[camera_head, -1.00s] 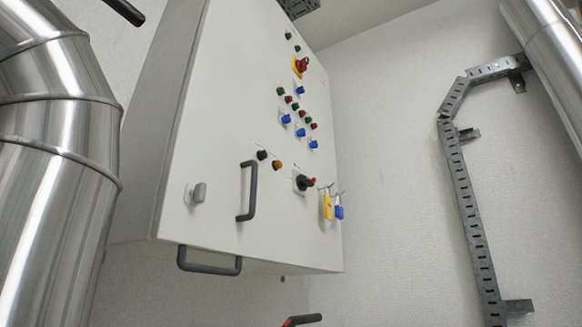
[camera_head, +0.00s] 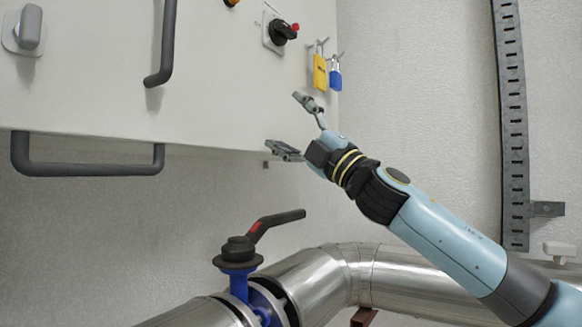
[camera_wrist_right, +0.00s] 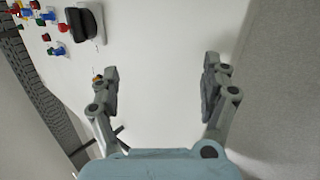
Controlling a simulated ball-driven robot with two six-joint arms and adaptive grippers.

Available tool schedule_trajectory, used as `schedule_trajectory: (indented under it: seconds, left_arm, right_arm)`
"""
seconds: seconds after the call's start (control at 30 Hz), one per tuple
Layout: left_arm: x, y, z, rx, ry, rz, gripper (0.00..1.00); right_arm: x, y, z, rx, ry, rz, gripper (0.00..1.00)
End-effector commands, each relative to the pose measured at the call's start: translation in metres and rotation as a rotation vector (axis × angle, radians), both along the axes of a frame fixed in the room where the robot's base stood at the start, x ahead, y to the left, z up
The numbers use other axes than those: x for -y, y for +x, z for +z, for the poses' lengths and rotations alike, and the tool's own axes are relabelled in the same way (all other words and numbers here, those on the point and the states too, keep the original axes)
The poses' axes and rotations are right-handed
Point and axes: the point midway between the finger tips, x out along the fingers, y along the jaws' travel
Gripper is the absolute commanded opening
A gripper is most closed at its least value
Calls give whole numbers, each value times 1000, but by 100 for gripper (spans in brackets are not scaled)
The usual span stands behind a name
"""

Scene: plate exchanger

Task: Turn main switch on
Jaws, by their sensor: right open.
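A black rotary switch (camera_head: 281,32) with a small red part sits on a pale plate on the cabinet front, at the top of the head view. Its handle is tilted. My right gripper (camera_head: 288,125) is open and empty, below the switch and apart from it, near the cabinet's lower right corner. In the right wrist view, the open jaws of the right gripper (camera_wrist_right: 160,68) have only the pale panel between them. A large black part (camera_wrist_right: 86,22) shows at upper left there; I cannot tell surely that it is the switch. My left gripper is not in view.
A yellow padlock (camera_head: 319,72) and a blue padlock (camera_head: 335,76) hang right of the switch. A dark handle (camera_head: 165,45) stands out on the left. Below are a red-marked valve lever (camera_head: 272,224) and steel pipe (camera_head: 320,275). A slotted rail (camera_head: 513,130) runs up the right wall.

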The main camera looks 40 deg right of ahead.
Motion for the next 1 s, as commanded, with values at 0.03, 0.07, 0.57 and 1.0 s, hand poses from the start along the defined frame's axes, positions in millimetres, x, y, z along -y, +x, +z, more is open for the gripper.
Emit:
schedule_trajectory:
  seconds: [0.03, 0.07, 0.57, 1.0]
  left_arm:
    - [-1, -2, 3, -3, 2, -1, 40]
    - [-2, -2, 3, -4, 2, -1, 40]
    - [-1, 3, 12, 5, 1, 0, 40]
    - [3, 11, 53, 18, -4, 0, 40]
  right_arm:
    - [-17, -12, 60, 125, -240, 23, 81]
    - [-26, -20, 84, 177, -386, 28, 81]
    - [56, -71, 205, 30, -1558, -370, 81]
    - [28, -7, 207, 29, -1556, -367, 81]
